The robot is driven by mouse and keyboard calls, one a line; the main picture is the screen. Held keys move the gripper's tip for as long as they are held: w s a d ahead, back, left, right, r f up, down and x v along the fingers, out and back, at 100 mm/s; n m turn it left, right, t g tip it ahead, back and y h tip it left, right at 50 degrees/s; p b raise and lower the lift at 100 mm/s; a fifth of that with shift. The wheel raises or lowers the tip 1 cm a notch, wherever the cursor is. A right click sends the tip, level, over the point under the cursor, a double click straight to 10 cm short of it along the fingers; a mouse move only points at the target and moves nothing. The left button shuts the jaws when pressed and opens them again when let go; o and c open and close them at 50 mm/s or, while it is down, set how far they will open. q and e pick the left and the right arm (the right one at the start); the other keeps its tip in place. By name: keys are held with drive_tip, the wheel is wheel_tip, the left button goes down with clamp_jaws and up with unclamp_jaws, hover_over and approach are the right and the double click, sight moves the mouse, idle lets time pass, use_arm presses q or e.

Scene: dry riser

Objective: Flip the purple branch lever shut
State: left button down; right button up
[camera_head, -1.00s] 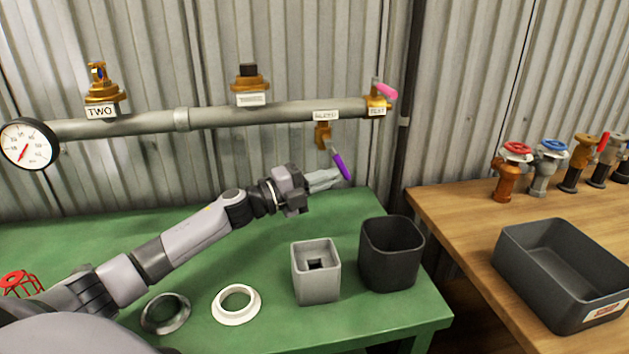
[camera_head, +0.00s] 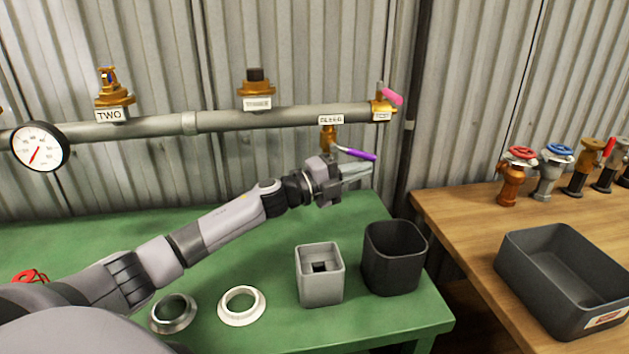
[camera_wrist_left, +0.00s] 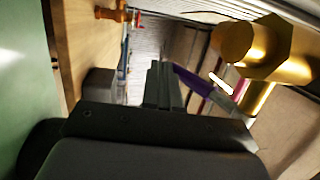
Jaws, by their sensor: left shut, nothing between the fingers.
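The purple branch lever (camera_head: 356,154) sits on a brass branch valve (camera_head: 328,136) under the pipe, below a label that seems to read BLEED. The lever points right and slightly down, close to level. My left gripper (camera_head: 368,170) is shut and empty just below the lever, its fingers pointing right. In the left wrist view the shut fingers (camera_wrist_left: 163,85) lie right beside the purple lever (camera_wrist_left: 200,85), with the brass valve (camera_wrist_left: 265,55) at the right; whether they touch is unclear. My right gripper is not in view.
The grey pipe (camera_head: 230,122) carries a pressure gauge (camera_head: 38,146), a TWO valve (camera_head: 112,92) and a pink-lever valve (camera_head: 384,104). A grey square block (camera_head: 319,285) and a dark bin (camera_head: 393,258) stand on the green table (camera_head: 240,335). A dark tray (camera_head: 530,270) lies on the wooden bench.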

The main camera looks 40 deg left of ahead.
use_arm(q)
drive_tip(key=shift+w+d+r+t+h+b, duration=0.25)
drive_tip(key=shift+r+t+h+b, duration=0.1)
drive_tip(key=shift+t+b, duration=0.25)
drive_tip(key=shift+r, duration=0.1)
drive_tip(key=v, duration=0.7)
drive_tip(key=shift+b, duration=0.4)
drive_tip(key=shift+s, duration=0.15)
idle(0.5)
